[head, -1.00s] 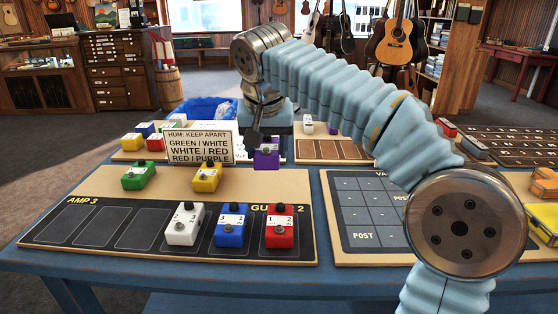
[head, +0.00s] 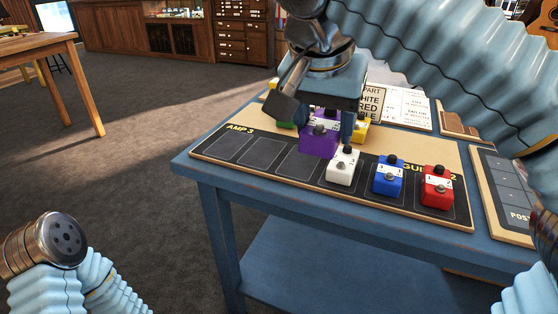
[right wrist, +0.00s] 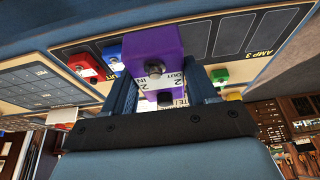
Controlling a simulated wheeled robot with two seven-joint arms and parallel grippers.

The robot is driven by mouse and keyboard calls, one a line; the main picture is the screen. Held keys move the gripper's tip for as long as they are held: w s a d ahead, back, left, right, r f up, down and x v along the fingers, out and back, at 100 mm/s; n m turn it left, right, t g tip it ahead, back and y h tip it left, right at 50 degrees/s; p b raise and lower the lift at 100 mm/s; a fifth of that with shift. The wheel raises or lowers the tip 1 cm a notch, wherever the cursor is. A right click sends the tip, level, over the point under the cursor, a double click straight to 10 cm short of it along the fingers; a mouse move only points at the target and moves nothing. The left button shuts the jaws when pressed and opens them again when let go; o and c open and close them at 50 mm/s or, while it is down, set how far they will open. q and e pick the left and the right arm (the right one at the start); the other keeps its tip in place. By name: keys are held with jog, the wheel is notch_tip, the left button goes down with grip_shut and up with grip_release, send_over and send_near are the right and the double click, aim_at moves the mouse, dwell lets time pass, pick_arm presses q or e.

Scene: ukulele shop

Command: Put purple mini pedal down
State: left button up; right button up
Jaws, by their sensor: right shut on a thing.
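My right gripper (head: 318,118) is shut on the purple mini pedal (head: 320,142), one finger on each side. The pedal hangs over the dark strip of the front board (head: 218,166), close to the left of the white pedal (head: 342,168). I cannot tell whether it touches the board. In the right wrist view the purple pedal (right wrist: 152,42) sits between the fingers (right wrist: 160,88). The blue pedal (head: 389,178) and red pedal (head: 436,188) stand right of the white one. Outlined empty slots lie to the left. My left gripper is out of view.
The blue table's edge (head: 195,178) is near at left.

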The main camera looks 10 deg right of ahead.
send_near(302, 159)
notch_tip(302, 159, up, 3)
jog(key=s+d, duration=0.1)
jog(key=s, duration=0.2)
jog(key=w+f, duration=0.3)
jog(key=shift+d+f, duration=0.1)
jog(key=shift+d, duration=0.05)
jog(key=w+f, duration=0.2)
jog(key=shift+w+d+f, duration=0.1)
jog(key=shift+f, duration=1.6)
jog(key=shift+f, duration=0.2)
jog(key=o, duration=1.1)
jog(key=shift+r, duration=0.1)
jog(key=shift+o, duration=0.2)
